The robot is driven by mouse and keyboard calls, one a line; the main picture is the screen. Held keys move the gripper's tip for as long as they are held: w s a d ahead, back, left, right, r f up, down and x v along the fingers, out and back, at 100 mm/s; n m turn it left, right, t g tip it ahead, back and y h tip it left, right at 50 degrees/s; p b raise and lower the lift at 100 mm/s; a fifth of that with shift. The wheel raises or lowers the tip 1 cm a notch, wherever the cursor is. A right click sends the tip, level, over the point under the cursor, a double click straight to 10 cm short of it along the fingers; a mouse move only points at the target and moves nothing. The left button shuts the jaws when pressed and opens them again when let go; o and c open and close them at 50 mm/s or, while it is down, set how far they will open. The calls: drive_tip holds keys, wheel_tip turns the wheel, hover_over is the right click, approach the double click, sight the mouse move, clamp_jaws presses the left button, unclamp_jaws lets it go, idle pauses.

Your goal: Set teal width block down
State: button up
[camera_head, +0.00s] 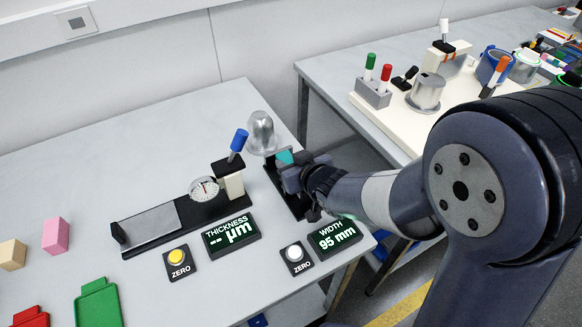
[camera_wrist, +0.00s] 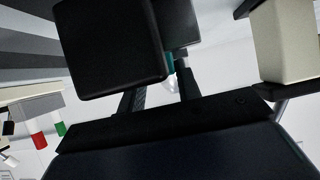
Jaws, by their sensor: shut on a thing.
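The teal width block (camera_head: 285,156) shows as a small teal patch at the tip of my gripper (camera_head: 288,166), which is shut on it. It is over or at the far part of the black width gauge base (camera_head: 280,185); I cannot tell whether it touches. In the wrist view a sliver of the teal block (camera_wrist: 171,64) shows between the fingers of my gripper (camera_wrist: 158,88), mostly hidden behind a large black piece (camera_wrist: 108,45). The width display (camera_head: 334,235) reads 95 mm.
The thickness gauge (camera_head: 190,212) with a blue-topped lever stands to the left. A white zero button (camera_head: 294,253) is in front. Pink (camera_head: 56,235) and beige blocks lie far left. The table's back left is clear.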

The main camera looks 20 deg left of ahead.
drive_tip(key=shift+f, duration=0.45)
drive_tip(key=shift+f, duration=0.15)
drive_tip(key=o, duration=1)
drive_tip(key=shift+d+r, duration=0.1)
drive_tip(key=shift+r, duration=0.15)
drive_tip(key=p+v, duration=0.1)
drive_tip(key=v, duration=1)
drive_tip(key=shift+s+d+p, duration=0.3)
drive_tip(key=shift+d+p, duration=0.05)
drive_tip(key=shift+p, duration=0.05)
